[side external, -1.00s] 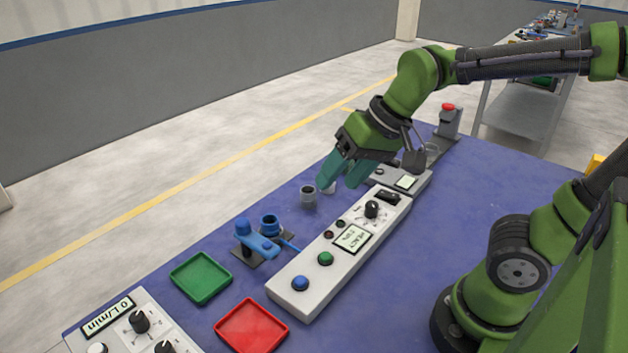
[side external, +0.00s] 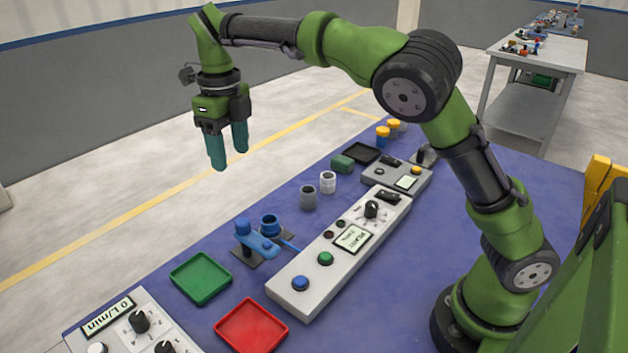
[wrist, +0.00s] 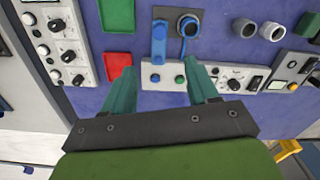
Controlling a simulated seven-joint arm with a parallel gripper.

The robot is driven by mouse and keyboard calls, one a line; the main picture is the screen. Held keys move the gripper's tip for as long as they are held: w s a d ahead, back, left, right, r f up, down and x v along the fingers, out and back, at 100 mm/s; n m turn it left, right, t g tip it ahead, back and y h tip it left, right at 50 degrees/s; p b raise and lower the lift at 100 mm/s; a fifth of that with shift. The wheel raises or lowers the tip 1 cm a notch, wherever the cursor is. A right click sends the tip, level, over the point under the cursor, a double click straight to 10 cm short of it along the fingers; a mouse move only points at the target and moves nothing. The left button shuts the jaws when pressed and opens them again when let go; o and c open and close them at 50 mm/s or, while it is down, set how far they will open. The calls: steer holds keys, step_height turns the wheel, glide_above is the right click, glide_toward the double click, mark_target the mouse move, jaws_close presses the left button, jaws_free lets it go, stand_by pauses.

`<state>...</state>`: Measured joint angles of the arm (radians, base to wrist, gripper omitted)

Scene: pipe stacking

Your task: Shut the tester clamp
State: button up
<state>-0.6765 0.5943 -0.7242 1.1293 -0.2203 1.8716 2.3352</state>
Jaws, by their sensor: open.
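The tester clamp (side external: 262,243) is blue and sits on a dark base plate between the green tray and the long control panel. It has a blue post and arm on the left, a round blue cup (side external: 270,223) and a thin handle pointing toward the panel. In the wrist view the clamp arm (wrist: 159,42) lies beside the cup (wrist: 188,24); I cannot tell how far the clamp is closed. My gripper (side external: 229,159) is open and empty, pointing down, raised high above the clamp and apart from it. Its teal fingers also show in the wrist view (wrist: 160,68).
A long grey panel (side external: 285,282) with blue and green buttons lies beside the clamp. Green (side external: 201,277) and red (side external: 251,327) trays sit nearby. A grey pipe piece (side external: 308,197) and a white one (side external: 328,182) stand behind. The air around my gripper is clear.

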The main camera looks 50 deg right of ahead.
mark_target(242, 221)
steer(key=shift+m, duration=0.3)
step_height(242, 221, down, 17)
steer(key=shift+r, duration=0.1)
jaws_close()
stand_by(0.5)
